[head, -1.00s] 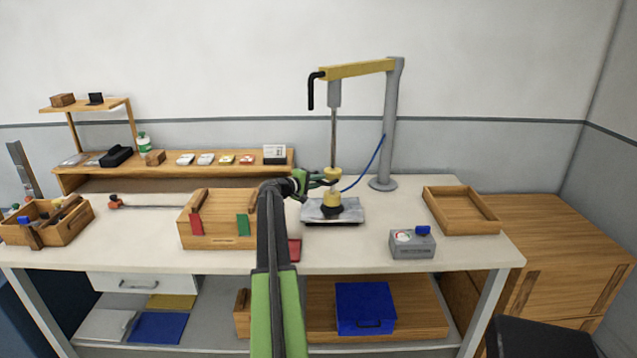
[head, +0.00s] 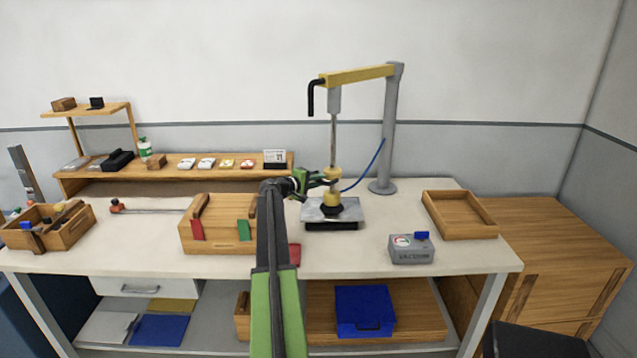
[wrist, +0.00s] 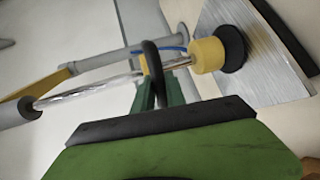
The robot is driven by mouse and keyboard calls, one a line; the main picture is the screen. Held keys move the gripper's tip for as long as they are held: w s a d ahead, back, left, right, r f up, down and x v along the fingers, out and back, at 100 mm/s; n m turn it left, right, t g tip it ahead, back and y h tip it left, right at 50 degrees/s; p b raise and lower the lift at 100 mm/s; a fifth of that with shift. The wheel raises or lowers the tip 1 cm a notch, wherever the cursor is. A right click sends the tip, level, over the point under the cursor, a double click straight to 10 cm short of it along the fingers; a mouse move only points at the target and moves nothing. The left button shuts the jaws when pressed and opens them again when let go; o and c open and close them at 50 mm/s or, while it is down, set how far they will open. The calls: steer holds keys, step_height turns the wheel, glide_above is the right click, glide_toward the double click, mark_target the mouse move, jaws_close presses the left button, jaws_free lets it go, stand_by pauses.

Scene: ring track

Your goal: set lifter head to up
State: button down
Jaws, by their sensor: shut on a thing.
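The lifter head hangs on a thin metal rod under a yellow beam (head: 357,74). Its lower end is a yellow collar (head: 333,196) with a black suction cup (head: 332,209); they also show in the wrist view, as a yellow collar (wrist: 207,55) and black cup (wrist: 233,48). The cup sits against the top of a grey metal plate (head: 350,211). A dark band shows under the plate's front edge; I cannot tell whether it is raised. My gripper (head: 322,182) is shut on the lifter head just above the lower collar. Its fingers partly hide the grip.
A grey post (head: 389,130) with a blue hose stands behind right. The grey vacuum box (head: 411,254) with a blue switch sits at front right, near an empty wooden tray (head: 484,230). A wooden box (head: 217,238) with red and green tabs stands left of my arm.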

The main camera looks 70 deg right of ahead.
step_height(320, 180, up, 14)
steer(key=p, duration=1.2)
steer(key=shift+r+p, duration=0.2)
steer(key=shift+p, duration=0.2)
steer(key=c, duration=1.4)
jaws_free()
steer(key=shift+o, duration=0.2)
steer(key=shift+a, duration=0.1)
steer(key=p+v, duration=0.3)
steer(key=v, duration=1.4)
steer(key=shift+p, duration=0.3)
